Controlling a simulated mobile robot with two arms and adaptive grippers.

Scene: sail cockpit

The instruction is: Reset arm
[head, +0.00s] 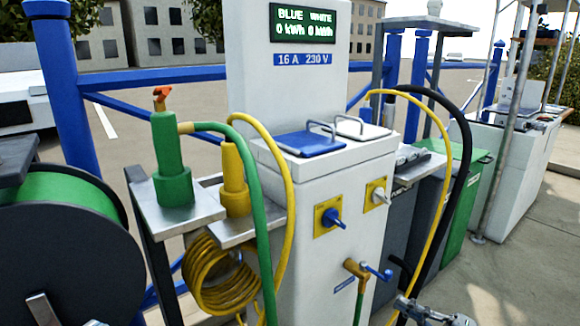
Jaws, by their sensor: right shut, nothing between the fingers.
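My right gripper (430,312) shows at the bottom edge, right of centre, low in front of the white power pedestal (310,235). It is shut and empty, and the frame edge cuts off part of it. It appears apart from the pedestal's brass tap (357,270) with a blue lever. My left gripper cannot be made out.
A green hose (262,220) and yellow cables (290,200) hang at the pedestal. A green and a yellow connector stand on metal shelves (180,205). A hose reel (65,250) fills the lower left. Paving at the lower right (520,265) is clear.

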